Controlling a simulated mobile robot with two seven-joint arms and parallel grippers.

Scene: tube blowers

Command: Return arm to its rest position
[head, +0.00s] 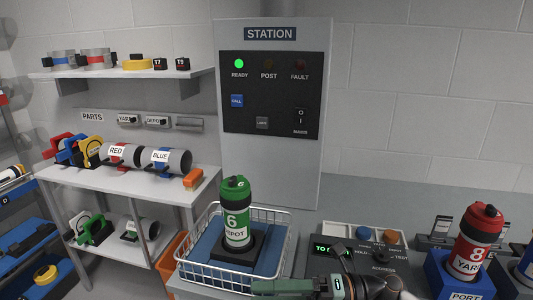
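My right arm's gripper (292,287) shows at the bottom edge of the head view, in front of the wire basket and the console, lying roughly level and pointing left. It is partly cut off by the frame, and I cannot tell whether its fingers are apart. No canister shows in it. My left gripper is not in view. A green canister (236,217) marked 6 DEPOT stands upright in a dark holder in the wire basket (212,278), behind the gripper and to its left.
The console (327,268) stands right of the basket, partly hidden by my arm. A red canister (473,244) stands in a blue port block (450,281) at right. The station panel (270,170) has its green READY lamp lit. Shelves (125,188) with parts stand left.

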